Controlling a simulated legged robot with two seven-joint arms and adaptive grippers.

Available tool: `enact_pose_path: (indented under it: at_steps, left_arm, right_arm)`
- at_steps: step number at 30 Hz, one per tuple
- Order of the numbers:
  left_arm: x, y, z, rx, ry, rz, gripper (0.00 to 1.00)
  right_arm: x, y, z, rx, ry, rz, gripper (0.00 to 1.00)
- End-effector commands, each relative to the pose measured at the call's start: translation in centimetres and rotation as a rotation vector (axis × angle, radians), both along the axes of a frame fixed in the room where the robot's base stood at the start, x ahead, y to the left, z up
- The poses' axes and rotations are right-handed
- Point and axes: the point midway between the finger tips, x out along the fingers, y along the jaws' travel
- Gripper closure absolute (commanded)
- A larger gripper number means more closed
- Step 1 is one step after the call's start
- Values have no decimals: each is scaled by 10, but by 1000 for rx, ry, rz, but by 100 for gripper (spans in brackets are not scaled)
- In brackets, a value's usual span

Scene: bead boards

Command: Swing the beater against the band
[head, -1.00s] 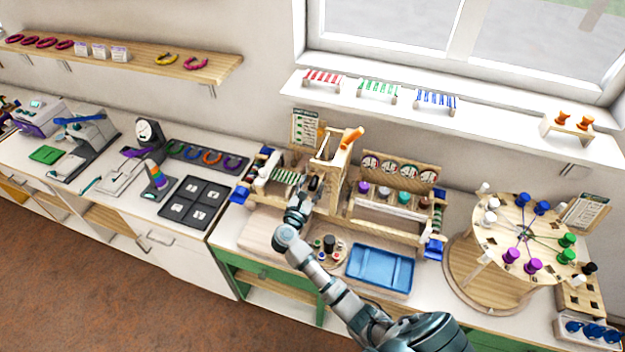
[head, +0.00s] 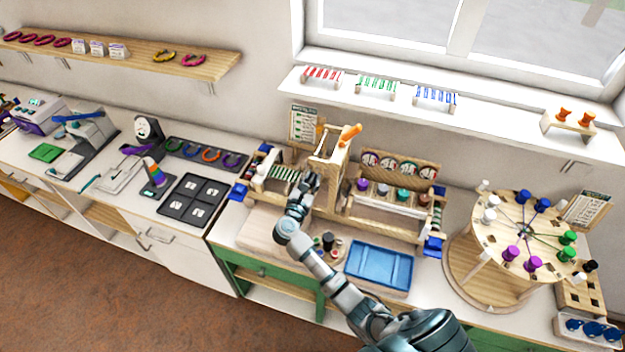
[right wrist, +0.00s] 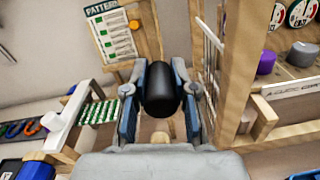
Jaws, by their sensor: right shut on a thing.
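The band loom (head: 335,150) is a pale wooden frame with an orange lever (head: 350,133) on top. A green-and-white striped band (head: 281,174) stretches at its left side; it also shows in the right wrist view (right wrist: 98,111). My right gripper (head: 309,182) is at the front of the loom frame, just right of the band. In the right wrist view its fingers are shut on a black rounded grip (right wrist: 160,90), seemingly the beater's. How the grip joins the beater is hidden. My left gripper is not in view.
A wooden rack with coloured spools (head: 400,194) stands close right of the gripper. A blue tray (head: 380,267) and a small tray with a black spool (head: 328,241) lie in front. A round peg wheel (head: 525,232) stands farther right. A pattern card (right wrist: 112,30) is behind the loom.

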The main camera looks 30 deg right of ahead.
Motion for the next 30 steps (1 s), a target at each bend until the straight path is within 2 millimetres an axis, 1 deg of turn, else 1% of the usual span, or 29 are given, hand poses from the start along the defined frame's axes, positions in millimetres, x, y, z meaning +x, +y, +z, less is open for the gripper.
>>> enact_pose_path:
  at_steps: [1, 6, 9, 11, 13, 15, 20, 27, 28, 29, 30]
  left_arm:
    - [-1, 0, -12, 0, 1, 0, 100]
    - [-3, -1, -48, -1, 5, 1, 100]
    - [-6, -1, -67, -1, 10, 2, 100]
    - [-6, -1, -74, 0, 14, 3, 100]
    - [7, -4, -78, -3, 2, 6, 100]
    - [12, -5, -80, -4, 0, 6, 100]
    - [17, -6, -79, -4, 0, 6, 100]
    - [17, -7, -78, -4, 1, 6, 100]
    - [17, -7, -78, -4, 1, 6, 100]
    - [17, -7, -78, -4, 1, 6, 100]
    - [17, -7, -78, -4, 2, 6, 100]
  right_arm:
    - [2, 1, -4, 18, -21, -4, 100]
    - [8, 5, -8, 93, -109, -8, 100]
    - [13, 9, -7, 145, -169, -8, 100]
    - [15, 11, -5, 172, -201, -8, 100]
    - [18, 13, -2, 198, -232, -9, 100]
    - [19, 15, 0, 216, -253, -8, 100]
    - [21, 16, 5, 232, -274, -5, 100]
    - [22, 17, 7, 231, -275, -2, 100]
    - [22, 17, 7, 230, -274, -2, 67]
    - [22, 17, 7, 230, -274, -2, 60]
    - [22, 17, 7, 230, -274, -2, 50]
